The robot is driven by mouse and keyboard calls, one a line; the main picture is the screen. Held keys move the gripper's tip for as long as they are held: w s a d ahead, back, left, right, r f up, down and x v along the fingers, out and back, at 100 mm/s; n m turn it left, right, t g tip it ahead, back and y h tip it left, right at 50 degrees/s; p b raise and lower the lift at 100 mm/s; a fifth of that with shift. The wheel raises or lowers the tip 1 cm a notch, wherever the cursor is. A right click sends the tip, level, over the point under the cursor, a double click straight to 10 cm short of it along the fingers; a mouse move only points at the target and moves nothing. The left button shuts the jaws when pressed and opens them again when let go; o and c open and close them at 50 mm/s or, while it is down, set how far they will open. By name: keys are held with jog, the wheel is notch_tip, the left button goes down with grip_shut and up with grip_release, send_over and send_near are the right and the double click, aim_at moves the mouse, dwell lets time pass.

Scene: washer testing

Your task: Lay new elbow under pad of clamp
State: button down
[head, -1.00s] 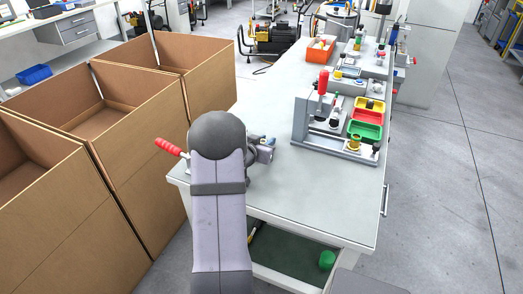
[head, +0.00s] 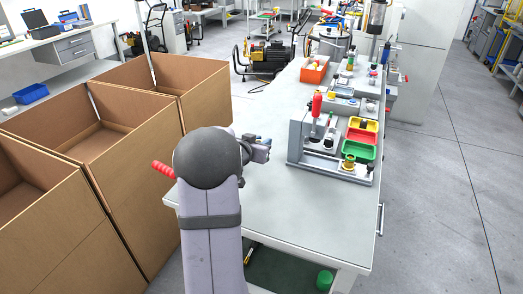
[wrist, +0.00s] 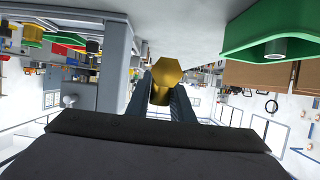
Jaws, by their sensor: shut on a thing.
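The elbow, with a brass hexagonal end (wrist: 166,72), is held between my two dark gripper fingers (wrist: 160,98) in the wrist view. The rest of it is largely hidden. In the head view my gripper (head: 262,146) is over the left part of the bench; the elbow is too small to make out there. A red clamp handle (head: 316,104) stands upright on a grey fixture on the bench, right of my gripper. Another red handle (head: 163,172) sticks out at the bench's left edge, its base hidden behind my arm. I cannot make out a clamp pad.
Red, yellow and green bins (head: 358,150) sit beside the fixture on the bench (head: 290,215). An orange bin (head: 314,70) is farther back. Cardboard boxes (head: 75,215) stand left of the bench. The bench's near middle is clear. A grey upright (wrist: 116,60) is close in the wrist view.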

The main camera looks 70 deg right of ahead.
jog(key=shift+r, duration=0.65)
jog(key=shift+w, duration=0.1)
